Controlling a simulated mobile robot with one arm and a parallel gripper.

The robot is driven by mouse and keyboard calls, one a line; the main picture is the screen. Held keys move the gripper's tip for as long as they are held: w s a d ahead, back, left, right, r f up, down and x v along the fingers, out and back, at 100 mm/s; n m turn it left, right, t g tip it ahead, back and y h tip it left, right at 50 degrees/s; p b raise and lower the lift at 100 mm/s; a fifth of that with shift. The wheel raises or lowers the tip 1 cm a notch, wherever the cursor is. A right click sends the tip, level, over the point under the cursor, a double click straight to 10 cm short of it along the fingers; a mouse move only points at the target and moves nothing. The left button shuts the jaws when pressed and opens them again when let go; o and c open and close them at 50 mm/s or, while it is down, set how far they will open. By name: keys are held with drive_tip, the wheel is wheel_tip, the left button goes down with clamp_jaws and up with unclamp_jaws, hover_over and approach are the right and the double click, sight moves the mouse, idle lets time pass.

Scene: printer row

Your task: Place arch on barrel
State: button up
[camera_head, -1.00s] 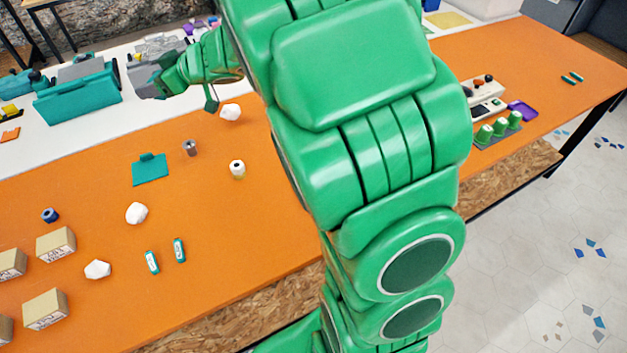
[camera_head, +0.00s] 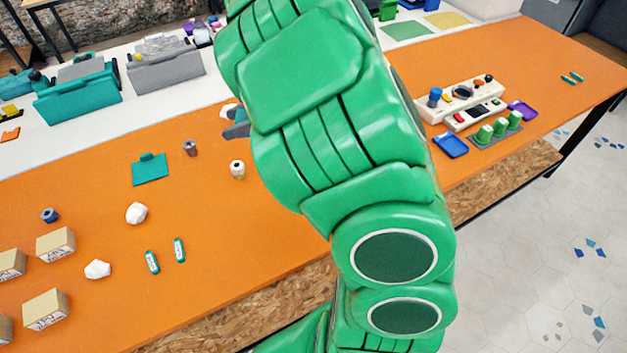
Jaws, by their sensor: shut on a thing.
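My gripper (camera_head: 236,129) shows only as a small dark grey piece past the left edge of my arm. The arm hides the rest of it, and what it holds cannot be made out. I cannot pick out the arch for certain. Nor can I tell which round piece is the barrel.
The orange table (camera_head: 100,190) also bears a teal clipboard-like plate (camera_head: 150,169), a white lump (camera_head: 136,213), another lump (camera_head: 97,269) and cardboard boxes (camera_head: 55,245). A white device (camera_head: 470,104), a blue tray (camera_head: 451,145) and green cups (camera_head: 500,127) stand at right. Printers (camera_head: 165,65) line the back.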

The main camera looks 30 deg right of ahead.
drive_tip(key=s+d+f, duration=0.2)
drive_tip(key=s+d, duration=0.3)
drive_tip(key=s, duration=0.6)
drive_tip(key=s+d+f, duration=0.1)
drive_tip(key=s+d, duration=0.3)
drive_tip(key=s, duration=0.8)
drive_tip(key=shift+n+g+y, duration=0.3)
drive_tip(key=shift+n+g, duration=0.1)
drive_tip(key=w+d+f, duration=0.1)
drive_tip(key=w+f, duration=0.2)
drive_tip(key=w, duration=0.1)
drive_tip(key=w+d+f, duration=0.1)
drive_tip(key=w+f, duration=0.1)
drive_tip(key=w, duration=0.2)
drive_tip(key=w+d+f, duration=0.1)
drive_tip(key=w+f, duration=0.2)
drive_tip(key=w, duration=0.1)
drive_tip(key=shift+w+d+f, duration=0.15)
drive_tip(key=shift+w+f, duration=0.05)
drive_tip(key=shift+f, duration=0.1)
drive_tip(key=shift+w+d+f, duration=0.15)
drive_tip(key=shift+w+f, duration=0.6)
drive_tip(key=shift+f, duration=1.65)
drive_tip(key=shift+f, duration=0.1)
drive_tip(key=o, duration=1.1)
drive_tip(key=shift+c, duration=0.2)
